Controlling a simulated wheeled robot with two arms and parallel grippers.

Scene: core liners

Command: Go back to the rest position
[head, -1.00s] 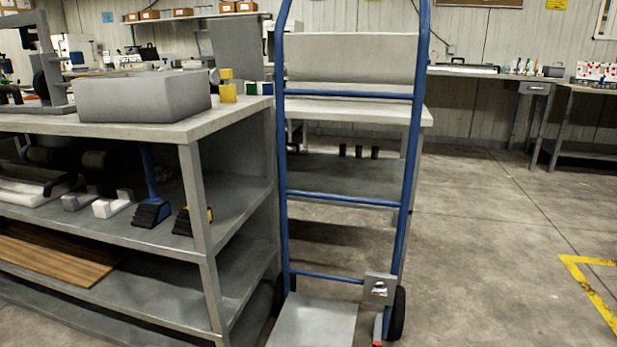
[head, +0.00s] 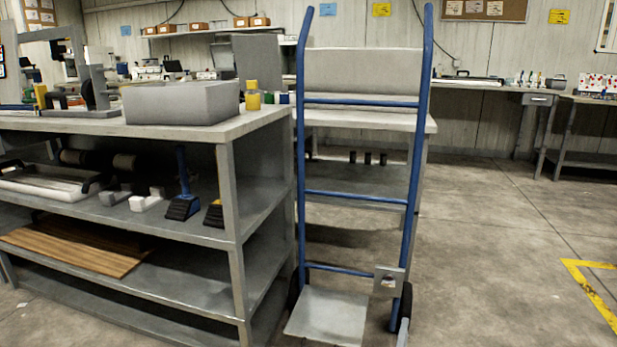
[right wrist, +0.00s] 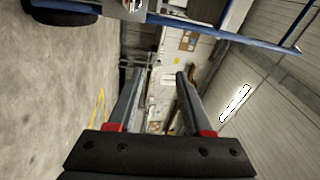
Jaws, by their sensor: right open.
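My right gripper (right wrist: 158,80) is open and empty in the right wrist view, its two grey fingers apart with red marks at their bases. In the head view only a small grey tip of it (head: 403,333) shows at the bottom edge, beside the right wheel of the blue hand truck (head: 417,150). The hand truck stands upright in front of a workbench, and its blue frame crosses the top of the right wrist view (right wrist: 225,36). My left gripper is in neither current view.
A grey shelf bench (head: 250,122) stands at the left with a grey box (head: 180,104) on top and tools on its shelves. The truck's toe plate (head: 328,316) lies low in front. Open concrete floor (head: 490,250) is at the right.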

